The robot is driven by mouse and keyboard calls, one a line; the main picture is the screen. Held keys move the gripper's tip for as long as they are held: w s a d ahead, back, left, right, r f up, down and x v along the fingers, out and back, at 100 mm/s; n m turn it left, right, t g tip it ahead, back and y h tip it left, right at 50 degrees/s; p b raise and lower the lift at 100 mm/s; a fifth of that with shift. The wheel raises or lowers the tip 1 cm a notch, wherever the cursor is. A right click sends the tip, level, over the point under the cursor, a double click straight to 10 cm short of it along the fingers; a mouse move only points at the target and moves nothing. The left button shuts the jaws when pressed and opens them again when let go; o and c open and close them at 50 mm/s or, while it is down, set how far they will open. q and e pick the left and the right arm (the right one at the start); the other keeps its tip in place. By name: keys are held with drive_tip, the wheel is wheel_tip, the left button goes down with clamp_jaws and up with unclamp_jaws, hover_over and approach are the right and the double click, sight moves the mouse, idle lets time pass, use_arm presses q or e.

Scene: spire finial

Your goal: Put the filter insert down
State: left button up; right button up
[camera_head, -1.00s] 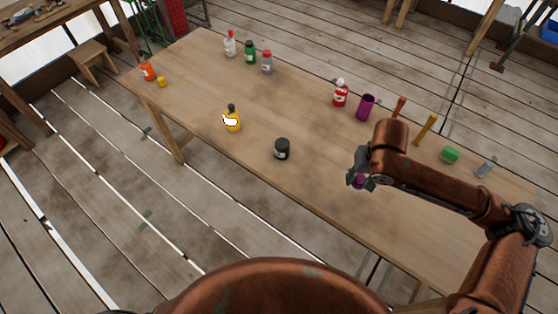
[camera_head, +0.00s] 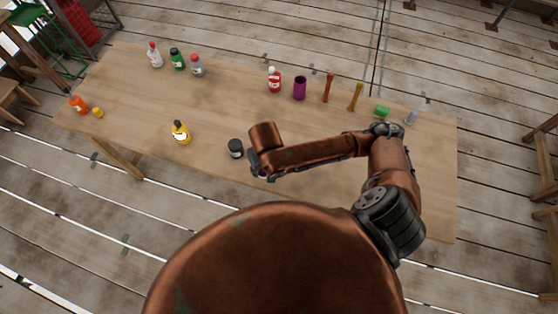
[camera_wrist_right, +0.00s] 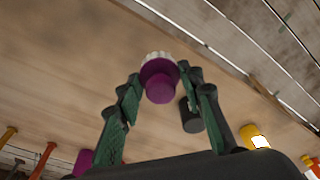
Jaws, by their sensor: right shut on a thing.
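The filter insert (camera_wrist_right: 158,80) is a purple knob and flange with a pale ridged end. My right gripper (camera_wrist_right: 157,88) is shut on it, with one green-padded finger on each side. In the head view the right gripper (camera_head: 263,171) is over the near edge area of the table, just right of the black jar (camera_head: 236,149). The insert is mostly hidden there, with a little purple showing. I cannot tell whether it touches the table. A purple cup (camera_head: 299,88) stands upright at the far side of the table. My left gripper is not in view.
The table between jar and yellow bottle is clear.

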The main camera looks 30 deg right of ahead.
use_arm(q)
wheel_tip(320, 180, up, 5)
drive_tip(key=p, duration=0.4)
use_arm(e)
drive_tip(key=s+a+r, duration=0.1)
drive_tip(key=s+r, duration=0.1)
drive_tip(key=s, duration=0.4)
drive_tip(key=shift+m, duration=0.3)
drive_tip(key=w+d+f+b, duration=0.1)
drive_tip(key=w+d+f, duration=0.1)
drive_tip(key=w+f, duration=0.1)
drive_tip(key=w+d+f+b, duration=0.2)
drive_tip(key=w+d, duration=0.1)
drive_tip(key=w+d+f+b, duration=0.2)
drive_tip(key=w+d+f, duration=0.1)
drive_tip(key=shift+w+d+f, duration=0.25)
drive_tip(key=shift+w+f, duration=0.1)
drive_tip(key=shift+w, duration=0.05)
drive_tip(key=shift+w+d+f, duration=0.2)
drive_tip(key=shift+f, duration=0.15)
drive_tip(key=f, duration=0.3)
drive_tip(key=shift+w+d+f+b, duration=0.2)
drive_tip(key=shift+f+b, duration=0.15)
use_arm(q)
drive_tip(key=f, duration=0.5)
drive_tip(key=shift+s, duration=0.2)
